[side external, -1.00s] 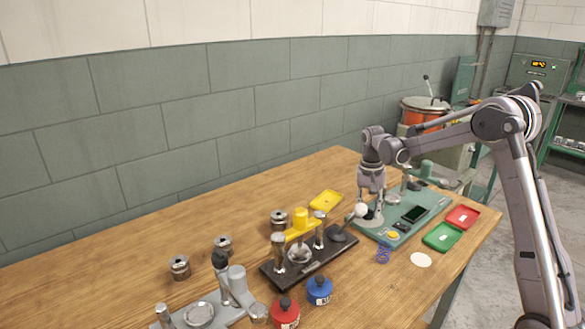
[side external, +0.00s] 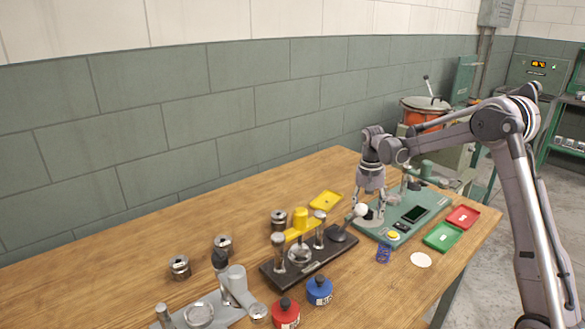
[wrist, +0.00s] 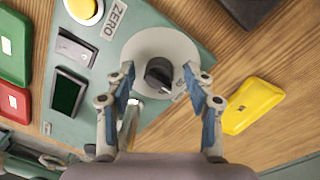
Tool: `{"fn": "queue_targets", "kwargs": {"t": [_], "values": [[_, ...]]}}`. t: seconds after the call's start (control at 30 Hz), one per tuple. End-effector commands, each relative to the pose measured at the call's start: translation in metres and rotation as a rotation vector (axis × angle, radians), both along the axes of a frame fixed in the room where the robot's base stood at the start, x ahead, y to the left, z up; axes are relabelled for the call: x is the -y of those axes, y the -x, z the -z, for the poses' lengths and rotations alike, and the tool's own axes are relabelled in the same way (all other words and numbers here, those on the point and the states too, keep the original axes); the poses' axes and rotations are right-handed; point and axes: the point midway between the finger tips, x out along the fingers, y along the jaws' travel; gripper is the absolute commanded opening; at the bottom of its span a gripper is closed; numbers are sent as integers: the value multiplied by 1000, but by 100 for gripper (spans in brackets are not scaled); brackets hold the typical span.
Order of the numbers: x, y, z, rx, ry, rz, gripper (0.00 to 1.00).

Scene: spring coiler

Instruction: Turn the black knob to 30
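The black knob (wrist: 158,74) sits in the middle of a pale round dial (wrist: 140,48) in the wrist view. A light mark on it faces the lower right of that picture; I cannot read any dial number. My gripper (wrist: 157,77) is open, with one blue-padded finger on each side of the knob and a visible gap on both sides. In the side view my gripper (side external: 369,203) points down over the rear-left part of the green tester base (side external: 409,229), hiding most of the knob.
The base carries a dark screen (wrist: 67,94), a yellow button (wrist: 86,9) and a ZERO label (wrist: 114,19). A yellow tray (wrist: 252,105) lies beside it; green (side external: 442,237) and red (side external: 463,217) trays lie at right. A black fixture (side external: 310,257) stands left, near a white ball-ended lever (side external: 361,210).

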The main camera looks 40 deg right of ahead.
Motion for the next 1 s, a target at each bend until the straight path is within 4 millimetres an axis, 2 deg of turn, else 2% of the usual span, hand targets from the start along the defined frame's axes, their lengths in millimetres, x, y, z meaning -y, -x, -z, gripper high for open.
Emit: {"fn": "queue_targets", "kwargs": {"t": [0.23, 0.37, 0.8, 1.0], "values": [[0, 0, -3, 1, 1, 0, 54], [0, -1, -14, 1, 1, 0, 54], [-3, -4, -93, 0, 0, 0, 54], [-4, -5, -114, 0, 0, 0, 54]]}}
